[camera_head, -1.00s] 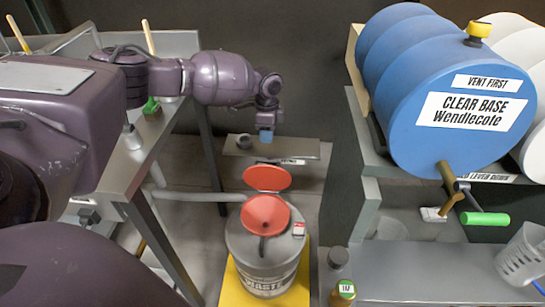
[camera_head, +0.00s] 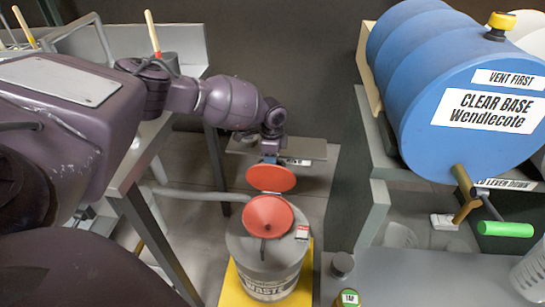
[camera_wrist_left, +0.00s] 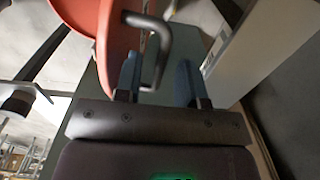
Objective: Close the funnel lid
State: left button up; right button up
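The red funnel (camera_head: 267,216) sits on top of the grey waste drum (camera_head: 262,262). Its round red lid (camera_head: 271,178) stands raised at the funnel's back and also shows in the left wrist view (camera_wrist_left: 117,45). My left gripper (camera_head: 268,159) is just behind the lid's upper edge. In the left wrist view my left gripper (camera_wrist_left: 158,82) has its two blue fingers apart. The lid's dark handle (camera_wrist_left: 165,45) reaches between the fingers; whether it touches a finger I cannot tell. My right gripper is not in view.
A grey bench (camera_head: 125,180) stands left of the drum. A low shelf (camera_head: 312,148) is behind it. At right, a blue Clear Base drum (camera_head: 405,60) with a green-handled lever (camera_head: 505,229) lies above a grey counter (camera_head: 430,275). The waste drum stands on a yellow base (camera_head: 232,292).

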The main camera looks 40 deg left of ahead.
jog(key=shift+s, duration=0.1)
pick_arm(q)
grip_shut()
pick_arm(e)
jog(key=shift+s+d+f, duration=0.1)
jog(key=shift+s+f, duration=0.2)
